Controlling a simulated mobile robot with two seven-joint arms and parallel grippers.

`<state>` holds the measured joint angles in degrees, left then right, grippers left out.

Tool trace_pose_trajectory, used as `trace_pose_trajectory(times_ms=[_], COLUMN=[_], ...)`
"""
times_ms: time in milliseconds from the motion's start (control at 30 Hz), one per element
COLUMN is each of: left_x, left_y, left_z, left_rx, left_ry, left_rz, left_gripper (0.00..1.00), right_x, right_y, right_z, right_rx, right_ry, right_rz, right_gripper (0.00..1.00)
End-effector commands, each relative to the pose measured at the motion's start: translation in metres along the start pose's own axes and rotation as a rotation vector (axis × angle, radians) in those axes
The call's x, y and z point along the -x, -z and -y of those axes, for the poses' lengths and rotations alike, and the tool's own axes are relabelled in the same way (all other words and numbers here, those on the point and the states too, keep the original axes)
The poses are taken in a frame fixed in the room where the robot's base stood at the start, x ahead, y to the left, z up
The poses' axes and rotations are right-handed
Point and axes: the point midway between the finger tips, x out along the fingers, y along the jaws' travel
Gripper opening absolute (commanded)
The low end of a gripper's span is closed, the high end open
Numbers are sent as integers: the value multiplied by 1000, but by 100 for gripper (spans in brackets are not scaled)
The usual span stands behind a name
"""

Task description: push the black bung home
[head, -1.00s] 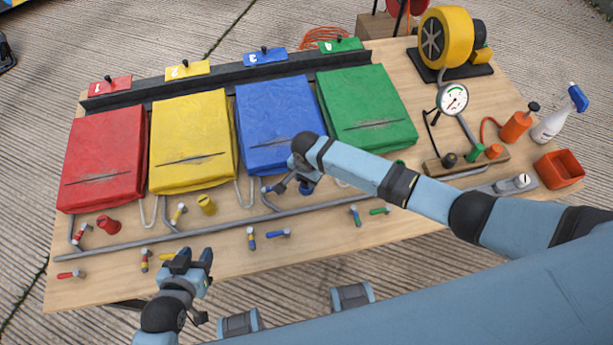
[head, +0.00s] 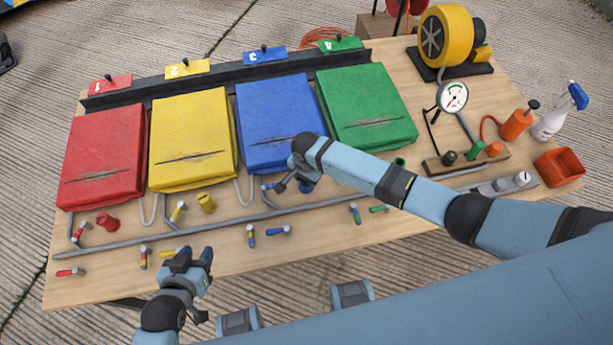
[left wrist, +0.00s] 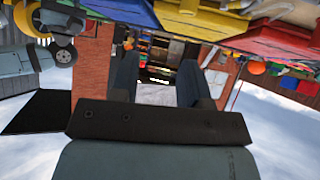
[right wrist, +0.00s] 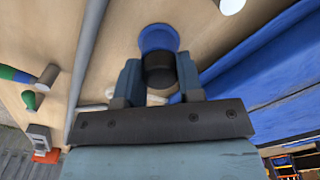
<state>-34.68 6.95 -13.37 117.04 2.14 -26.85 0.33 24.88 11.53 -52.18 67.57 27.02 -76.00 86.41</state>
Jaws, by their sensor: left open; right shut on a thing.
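The black bung (right wrist: 159,72) is between the fingers of my right gripper (right wrist: 158,88), which is shut on it. Beyond the bung, in the right wrist view, is a round blue spout (right wrist: 158,38). The bung overlaps the spout's mouth there; I cannot tell how deep it sits. In the head view my right gripper (head: 291,187) is low at the front edge of the blue pad (head: 275,110), and my wrist hides the bung. My left gripper (head: 195,256) is open and empty over the table's front edge; its fingers also show in the left wrist view (left wrist: 156,80).
A grey pipe (head: 215,221) runs along the table front, with several small coloured valve handles. Red (head: 107,222) and yellow (head: 206,203) spouts stand left of my right gripper. A gauge (head: 452,97), wooden block and orange tray (head: 559,167) are at the right.

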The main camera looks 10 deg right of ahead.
Motion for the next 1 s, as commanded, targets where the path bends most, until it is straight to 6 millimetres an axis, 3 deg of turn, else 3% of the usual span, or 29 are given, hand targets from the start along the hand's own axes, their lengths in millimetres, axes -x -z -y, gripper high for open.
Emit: trace_pose_trajectory(times_ms=[33,100,133,233,267,800,900,1000], left_x=[-2,-2,-2,-2,-2,-2,-5,-2], left_y=[-2,-2,-3,-3,-3,-2,-19,-13], left_z=[0,0,0,0,0,0,5,4], left_rx=[0,0,0,0,0,-7,-47,-48], left_ry=[0,0,0,0,0,1,6,7], left_rz=[0,0,0,0,0,-5,-17,-22], left_gripper=[42,42,42,42,42,42,42,42], right_x=[-12,-13,-13,-13,-14,-14,-14,8], right_y=[-4,-5,-5,-5,-5,-3,-3,-2], right_z=[-7,-7,-7,-8,-8,-11,-11,-10], right_rx=[0,1,1,1,2,1,1,1], right_ry=[-13,-13,-13,-15,-15,-24,-25,-19], right_rz=[5,6,6,6,5,4,3,3], right_gripper=[0,0,39,62,64,64,64,64])
